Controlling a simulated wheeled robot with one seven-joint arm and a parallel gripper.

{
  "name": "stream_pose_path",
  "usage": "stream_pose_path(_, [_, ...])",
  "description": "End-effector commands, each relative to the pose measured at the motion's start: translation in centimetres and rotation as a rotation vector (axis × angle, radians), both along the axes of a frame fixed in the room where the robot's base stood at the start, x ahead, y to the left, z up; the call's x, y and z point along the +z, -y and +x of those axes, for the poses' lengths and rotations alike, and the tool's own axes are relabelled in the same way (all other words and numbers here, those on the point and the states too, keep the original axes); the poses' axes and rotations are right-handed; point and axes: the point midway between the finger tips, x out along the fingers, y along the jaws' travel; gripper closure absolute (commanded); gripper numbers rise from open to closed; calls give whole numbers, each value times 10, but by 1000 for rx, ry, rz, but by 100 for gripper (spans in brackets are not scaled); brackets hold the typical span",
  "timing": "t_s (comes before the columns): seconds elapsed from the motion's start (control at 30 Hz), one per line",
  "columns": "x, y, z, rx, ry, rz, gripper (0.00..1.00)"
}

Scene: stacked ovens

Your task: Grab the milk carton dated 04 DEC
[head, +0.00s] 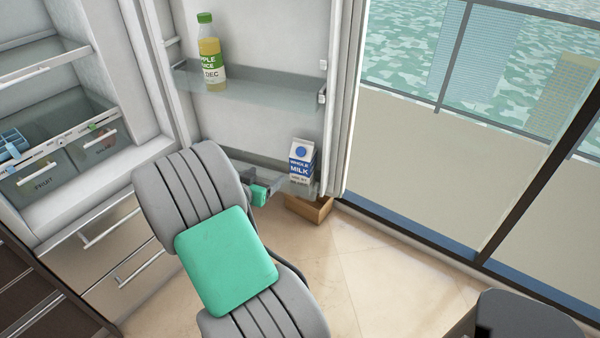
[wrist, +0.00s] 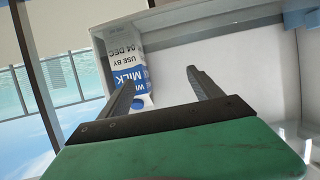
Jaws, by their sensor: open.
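The milk carton (head: 302,162) is white and blue and stands upright in the lower door shelf (head: 236,160) of the open fridge. In the wrist view the carton (wrist: 122,50) appears turned, and its print reads "USE BY 04 DEC". My gripper (wrist: 156,75) is open and empty, and its left finger overlaps part of the carton in the picture. In the head view my gripper (head: 280,190) is just left of the carton, partly hidden behind my arm. I cannot tell whether the finger touches the carton.
A green-capped apple juice bottle (head: 210,55) stands on the upper door shelf (head: 255,92). The fridge interior with drawers (head: 95,148) is at the left. A cardboard box (head: 311,208) sits on the floor below the door. A large window (head: 480,100) is at the right.

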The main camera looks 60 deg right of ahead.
Motion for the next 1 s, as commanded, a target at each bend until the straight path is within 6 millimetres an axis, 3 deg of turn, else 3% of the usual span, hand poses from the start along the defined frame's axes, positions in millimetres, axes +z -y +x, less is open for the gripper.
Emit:
stream_pose_path(0.03, [-15,26,-27,-41,1,-109,25])
stream_pose_path(0.1, [-17,46,-50,-42,14,-242,25])
stream_pose_path(0.2, [-20,55,-64,-11,15,-337,25])
stream_pose_path(0.37, [-18,70,-66,6,20,-368,25])
stream_pose_path(0.73, [-14,128,-63,7,19,-367,25])
stream_pose_path(1.0, [-16,134,-61,9,20,-366,25])
